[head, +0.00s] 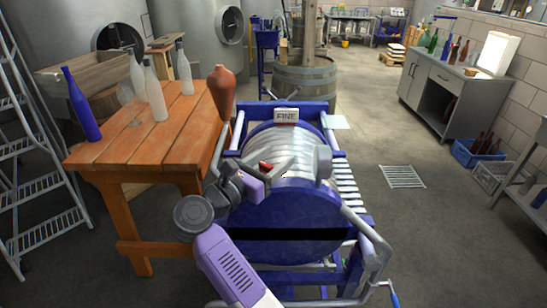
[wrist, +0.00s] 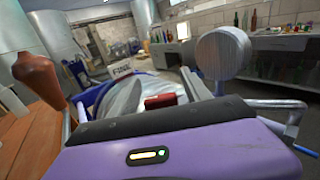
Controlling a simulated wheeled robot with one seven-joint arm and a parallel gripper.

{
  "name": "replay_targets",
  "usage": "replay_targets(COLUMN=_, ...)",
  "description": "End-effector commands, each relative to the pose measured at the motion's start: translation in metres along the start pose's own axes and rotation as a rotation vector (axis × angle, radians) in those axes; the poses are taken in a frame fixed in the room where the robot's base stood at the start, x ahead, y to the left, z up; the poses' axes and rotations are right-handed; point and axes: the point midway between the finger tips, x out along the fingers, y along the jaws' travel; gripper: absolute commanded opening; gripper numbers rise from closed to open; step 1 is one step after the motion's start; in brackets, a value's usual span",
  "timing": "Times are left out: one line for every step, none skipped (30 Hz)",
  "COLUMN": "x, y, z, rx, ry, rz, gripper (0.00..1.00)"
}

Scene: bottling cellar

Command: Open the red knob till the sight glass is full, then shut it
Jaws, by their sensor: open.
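The red knob (head: 265,167) shows as a small red patch by my gripper; in the wrist view it (wrist: 160,101) is just past the purple housing. My gripper (head: 274,165) is open over the front of a ribbed silver drum (head: 283,142) with a blue end. The red knob appears close to the fingers, but I cannot tell whether they touch it. A grey round disc (head: 323,161) stands right of the fingers, larger in the wrist view (wrist: 223,53). I cannot make out the sight glass or its level.
A wooden table (head: 140,150) on the left holds a blue bottle (head: 80,104) and several pale bottles. A brown vase-like object (head: 221,92) is at its right edge. A blue frame with grey pipes surrounds the drum. Floor on the right is clear around a grate (head: 402,177).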

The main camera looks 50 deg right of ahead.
Motion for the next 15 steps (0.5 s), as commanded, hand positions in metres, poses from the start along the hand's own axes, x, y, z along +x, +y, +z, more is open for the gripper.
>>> replay_targets(x=-0.0001, y=0.0000, z=-0.0002, rx=0.000, ry=0.000, rz=0.000, gripper=0.56)
replay_targets(x=-0.0002, y=0.0000, z=-0.0001, rx=0.000, ry=0.000, rz=0.000, gripper=0.56)
replay_targets(x=-0.0002, y=0.0000, z=-0.0001, rx=0.000, ry=0.000, rz=0.000, gripper=0.50)
replay_targets(x=-0.0002, y=0.0000, z=-0.0001, rx=0.000, ry=0.000, rz=0.000, gripper=0.45)
replay_targets(x=-0.0003, y=0.0000, z=-0.0001, rx=0.000, ry=0.000, rz=0.000, gripper=0.39)
replay_targets(x=-0.0003, y=0.0000, z=0.0000, rx=0.000, ry=0.000, rz=0.000, gripper=0.31)
replay_targets(x=-0.0004, y=0.0000, z=0.0000, rx=0.000, ry=0.000, rz=0.000, gripper=0.25)
replay_targets(x=-0.0004, y=0.0000, z=0.0000, rx=0.000, ry=0.000, rz=0.000, gripper=0.19)
replay_targets(x=-0.0004, y=0.0000, z=0.0001, rx=0.000, ry=0.000, rz=0.000, gripper=0.11)
replay_targets(x=-0.0004, y=0.0000, z=0.0001, rx=0.000, ry=0.000, rz=0.000, gripper=0.05)
replay_targets(x=-0.0005, y=0.0000, z=0.0001, rx=0.000, ry=0.000, rz=0.000, gripper=0.00)
replay_targets(x=-0.0005, y=0.0000, z=0.0002, rx=0.000, ry=0.000, rz=0.000, gripper=0.00)
replay_targets(x=-0.0005, y=0.0000, z=0.0001, rx=0.000, ry=0.000, rz=0.000, gripper=0.00)
replay_targets(x=-0.0005, y=0.0000, z=0.0001, rx=0.000, ry=0.000, rz=0.001, gripper=0.00)
replay_targets(x=-0.0005, y=0.0001, z=0.0000, rx=0.000, ry=0.000, rz=0.003, gripper=0.00)
